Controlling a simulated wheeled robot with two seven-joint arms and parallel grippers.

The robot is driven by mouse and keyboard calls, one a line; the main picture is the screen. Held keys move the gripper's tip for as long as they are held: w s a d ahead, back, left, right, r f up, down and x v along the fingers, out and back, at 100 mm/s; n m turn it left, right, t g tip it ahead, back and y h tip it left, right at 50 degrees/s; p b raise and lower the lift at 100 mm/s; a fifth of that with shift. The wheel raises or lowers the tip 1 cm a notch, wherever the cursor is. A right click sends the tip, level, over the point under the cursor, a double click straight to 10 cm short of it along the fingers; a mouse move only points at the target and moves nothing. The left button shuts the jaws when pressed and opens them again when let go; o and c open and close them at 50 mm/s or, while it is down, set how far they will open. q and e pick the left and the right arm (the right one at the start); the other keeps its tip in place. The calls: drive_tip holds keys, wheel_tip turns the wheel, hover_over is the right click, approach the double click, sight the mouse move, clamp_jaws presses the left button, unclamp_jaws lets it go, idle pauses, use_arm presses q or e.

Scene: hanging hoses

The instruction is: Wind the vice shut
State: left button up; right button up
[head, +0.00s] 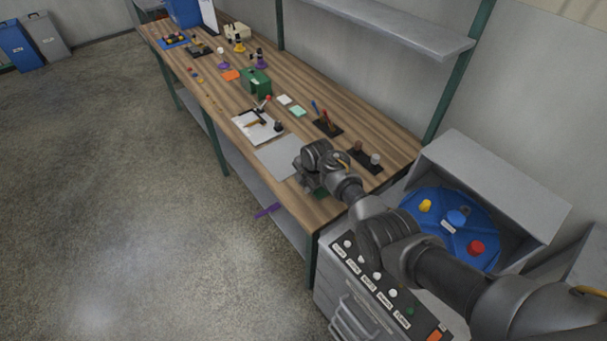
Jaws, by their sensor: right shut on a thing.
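My right arm comes in from the lower right. My right gripper (306,172) is at the front edge of the wooden workbench (328,208), low over a small green thing (320,193) that looks like part of the vice. The gripper and wrist cover most of the vice, so its jaws and handle are hidden and I cannot tell how wide the jaws stand. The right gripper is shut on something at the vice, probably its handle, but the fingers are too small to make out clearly. My left gripper is not in view.
A grey mat (280,155) and a white sheet with tools (256,127) lie left of the gripper. A green box (256,82) stands farther back. A cabinet with labelled knobs (370,283) and a blue round drum (450,222) are at the right.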

drive_tip(key=shift+s+d+f+t+y+p, duration=0.15)
drive_tip(key=shift+t+y+p, duration=0.35)
drive_tip(key=shift+t, duration=0.4)
drive_tip(key=shift+t+y+b, duration=0.3)
drive_tip(key=shift+t+y, duration=0.4)
drive_tip(key=shift+t, duration=0.1)
drive_tip(key=o, duration=1)
drive_tip(key=v, duration=1)
drive_tip(key=shift+s+d+r, duration=0.15)
drive_tip(key=shift+s+r, duration=0.1)
drive_tip(key=shift+s, duration=0.05)
